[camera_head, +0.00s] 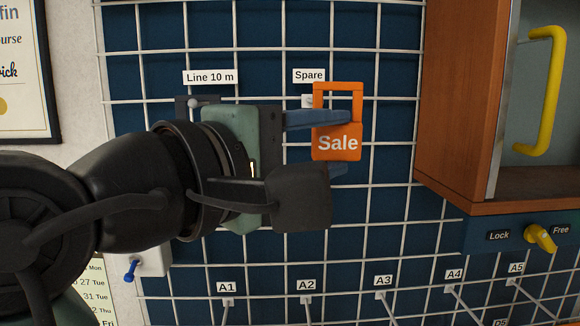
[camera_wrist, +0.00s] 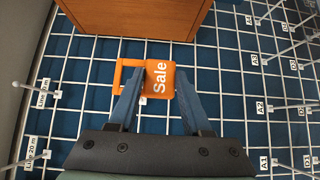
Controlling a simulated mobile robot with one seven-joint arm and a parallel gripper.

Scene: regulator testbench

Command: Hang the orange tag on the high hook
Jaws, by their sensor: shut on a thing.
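The orange tag (camera_head: 322,153) reads "Sale" and has an open rectangular loop at its top. In the head view it is upright, loop up. My gripper (camera_head: 342,145) is shut on the tag's body, with one blue finger above and one below. The wrist view also shows the tag (camera_wrist: 180,80) between the fingertips, its loop pointing left. I cannot tell the depth gap between tag and hook.
A white wire grid covers the blue wall. A wooden cabinet (camera_head: 455,100) with a yellow handle (camera_head: 545,90) stands out at the right. Several hooks labelled A1 (camera_head: 227,287) to A5 (camera_head: 516,268) run below. A yellow Lock/Free knob (camera_head: 541,237) is at lower right.

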